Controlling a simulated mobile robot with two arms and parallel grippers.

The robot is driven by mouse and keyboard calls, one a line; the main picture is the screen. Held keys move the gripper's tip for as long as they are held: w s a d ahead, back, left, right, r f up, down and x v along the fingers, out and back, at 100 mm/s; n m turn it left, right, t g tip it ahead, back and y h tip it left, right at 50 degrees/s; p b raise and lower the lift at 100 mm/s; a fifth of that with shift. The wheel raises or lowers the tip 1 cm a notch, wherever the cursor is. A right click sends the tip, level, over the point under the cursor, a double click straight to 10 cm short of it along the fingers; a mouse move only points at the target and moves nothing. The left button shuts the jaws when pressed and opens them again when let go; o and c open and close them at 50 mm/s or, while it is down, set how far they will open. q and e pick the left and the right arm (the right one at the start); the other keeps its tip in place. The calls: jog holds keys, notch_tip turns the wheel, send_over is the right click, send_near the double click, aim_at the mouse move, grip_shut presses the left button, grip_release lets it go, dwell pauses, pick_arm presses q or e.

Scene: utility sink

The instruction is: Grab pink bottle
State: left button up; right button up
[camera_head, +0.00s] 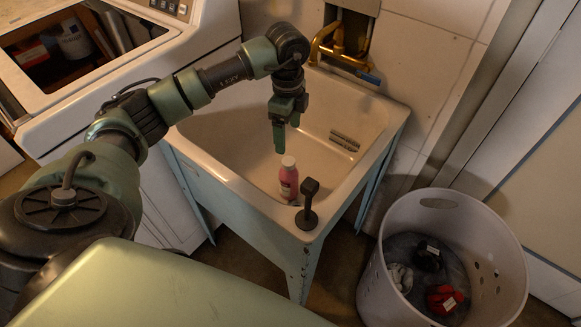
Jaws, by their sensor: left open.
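The pink bottle (289,180) has a white cap and stands upright in the white utility sink (240,172), near its front edge. My left gripper (279,148) hangs down over the sink with its fingers pointing at the bottle. It is open and empty. In the picture its fingertips lie just above and slightly left of the bottle's cap; I cannot tell the exact gap. My right gripper is not in view.
A dark upright object (307,206) stands on the sink's front rim, close to the bottle. A brass faucet (340,50) is on the wall behind. A white laundry basket (440,215) with clothes stands right. A white washer (190,50) stands left.

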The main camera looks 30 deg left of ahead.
aim_at(288, 161)
pick_arm(q)
notch_tip(288, 161, down, 11)
jog(key=b, duration=0.7)
jog(key=shift+r+b, duration=0.15)
jog(key=shift+b, duration=0.2)
jog(key=shift+f, duration=0.85)
notch_tip(288, 161, down, 6)
jog(key=shift+s+a+r+b, duration=0.15)
jog(key=shift+r+b, duration=0.1)
jog(key=shift+b, duration=0.3)
jog(key=shift+f, duration=0.45)
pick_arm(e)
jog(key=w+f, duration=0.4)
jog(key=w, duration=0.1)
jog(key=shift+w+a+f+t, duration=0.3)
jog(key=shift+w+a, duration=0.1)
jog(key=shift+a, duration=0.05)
pick_arm(q)
jog(key=c, duration=1.5)
